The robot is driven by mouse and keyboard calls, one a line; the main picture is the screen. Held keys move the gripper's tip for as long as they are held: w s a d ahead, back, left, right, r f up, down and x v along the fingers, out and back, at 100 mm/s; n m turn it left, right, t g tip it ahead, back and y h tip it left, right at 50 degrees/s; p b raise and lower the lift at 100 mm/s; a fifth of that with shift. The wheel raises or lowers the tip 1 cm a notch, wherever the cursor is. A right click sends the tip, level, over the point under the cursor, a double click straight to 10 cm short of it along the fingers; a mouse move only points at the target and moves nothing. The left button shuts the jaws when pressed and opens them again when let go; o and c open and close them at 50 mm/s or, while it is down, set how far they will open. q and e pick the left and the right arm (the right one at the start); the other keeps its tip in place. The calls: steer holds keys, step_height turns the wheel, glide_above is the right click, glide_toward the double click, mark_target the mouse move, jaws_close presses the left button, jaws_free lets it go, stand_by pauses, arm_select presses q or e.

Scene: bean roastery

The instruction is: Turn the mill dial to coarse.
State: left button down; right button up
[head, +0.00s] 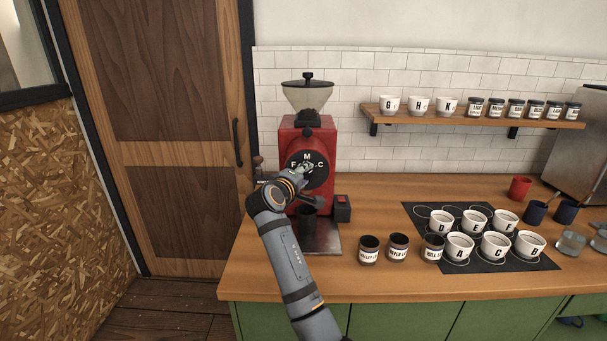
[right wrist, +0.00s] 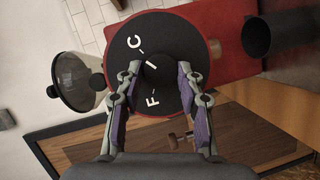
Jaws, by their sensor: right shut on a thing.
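The red mill (head: 313,137) stands on the counter at the back wall, with a glass hopper (head: 307,97) on top. Its round black dial (head: 321,172) faces me and bears the white letters F on the left, M on top and C on the right. In the right wrist view the dial face (right wrist: 128,40) appears turned sideways. My right gripper (head: 303,172) is at the middle of the dial, its fingers (right wrist: 159,78) shut on the black dial knob (right wrist: 160,68) from both sides. My left gripper is out of view.
A dark cup (head: 308,212) stands below the mill's spout. Dark labelled jars (head: 398,247) stand right of the mill. Lettered white cups (head: 496,246) stand on a black mat (head: 418,211). A shelf (head: 470,117) holds more cups and jars.

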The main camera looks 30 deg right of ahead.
steer(key=shift+m+y+p, duration=0.3)
steer(key=shift+m+y, duration=0.1)
steer(key=shift+m, duration=0.3)
steer(key=o, duration=1.2)
steer(key=shift+c, duration=0.2)
steer(key=shift+r, duration=0.1)
